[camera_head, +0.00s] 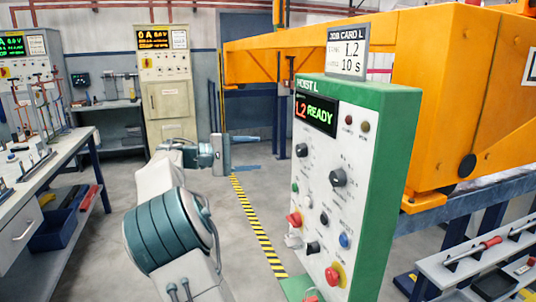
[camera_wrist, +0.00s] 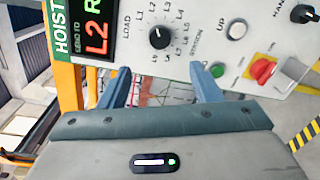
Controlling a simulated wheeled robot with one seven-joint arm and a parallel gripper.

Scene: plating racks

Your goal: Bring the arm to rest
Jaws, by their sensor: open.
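My arm reaches up from the bottom of the head view, bent. My gripper (camera_head: 222,152) is in mid-air to the left of the green and white hoist panel (camera_head: 338,180), apart from it in that view. In the wrist view, the two blue fingers of my gripper (camera_wrist: 160,72) are spread with nothing held between them. The panel's face (camera_wrist: 195,35) lies beyond them, with a LOAD dial (camera_wrist: 160,37), a white UP button (camera_wrist: 236,28) and a red knob (camera_wrist: 263,70). The panel display (camera_head: 315,114) reads "L2 READY".
A job card (camera_head: 347,53) on the panel reads L2, 10 s. An orange hoist beam (camera_head: 430,60) stands behind. A workbench (camera_head: 35,180) is on the left, a beige cabinet (camera_head: 170,100) at the back. Yellow-black floor tape (camera_head: 250,215) crosses clear floor.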

